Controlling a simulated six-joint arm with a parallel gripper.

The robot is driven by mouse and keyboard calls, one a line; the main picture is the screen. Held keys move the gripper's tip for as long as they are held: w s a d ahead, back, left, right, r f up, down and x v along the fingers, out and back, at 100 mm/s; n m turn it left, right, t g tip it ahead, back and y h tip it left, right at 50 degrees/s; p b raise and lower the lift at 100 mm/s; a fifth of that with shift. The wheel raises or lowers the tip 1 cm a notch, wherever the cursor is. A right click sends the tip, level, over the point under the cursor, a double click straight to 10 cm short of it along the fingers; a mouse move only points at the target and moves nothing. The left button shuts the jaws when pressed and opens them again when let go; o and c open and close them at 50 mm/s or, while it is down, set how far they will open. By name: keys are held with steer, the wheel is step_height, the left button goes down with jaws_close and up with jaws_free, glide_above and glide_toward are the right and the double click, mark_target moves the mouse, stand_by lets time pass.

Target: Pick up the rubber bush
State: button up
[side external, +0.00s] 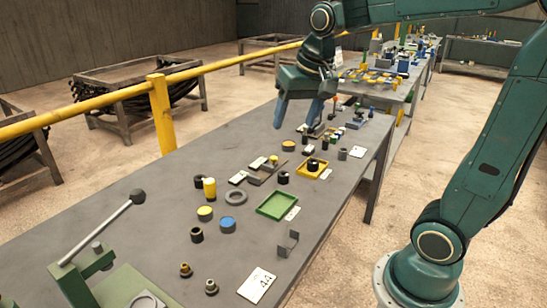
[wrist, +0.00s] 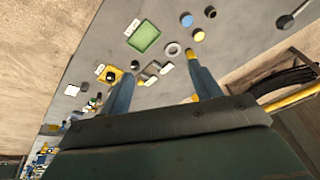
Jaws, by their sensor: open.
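Several short black round pieces that look like rubber lie on the grey table; I cannot tell which one is the rubber bush. One black piece (side external: 197,235) with a hole stands at the near left. Another black piece (side external: 283,177) stands between the green and yellow trays and shows in the wrist view (wrist: 136,65). A third black piece (side external: 312,164) sits in the yellow tray. A further dark one is beside the yellow cylinder. My gripper (side external: 294,125) is open and empty, well above the table's far half. Its spread fingers also show in the wrist view (wrist: 160,72).
The green tray (side external: 260,211) and yellow tray (side external: 326,170) lie mid-table, with a grey ring (side external: 236,190), a yellow cylinder (side external: 209,188) and a blue disc (side external: 228,232) nearby. A green lever press (side external: 95,260) stands at the near end. A yellow rail (side external: 160,115) runs behind.

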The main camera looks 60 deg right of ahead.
steer(key=w+d+f+m+g, duration=0.1)
steer(key=w+d+f+m, duration=0.15)
steer(key=w+d, duration=0.35)
steer(key=m+g, duration=0.3)
steer(key=m, duration=0.6)
glide_above(283, 174)
step_height(283, 174, down, 18)
steer(key=shift+y, duration=0.3)
steer(key=shift+s+a+f, duration=0.15)
steer(key=shift+f, duration=1.95)
steer(key=shift+s+a+f, duration=0.1)
steer(key=shift+a+f, duration=0.05)
steer(key=shift+f, duration=1.9)
steer(key=shift+a+f, duration=0.1)
steer(key=shift+f, duration=2.5)
steer(key=c, duration=1.1)
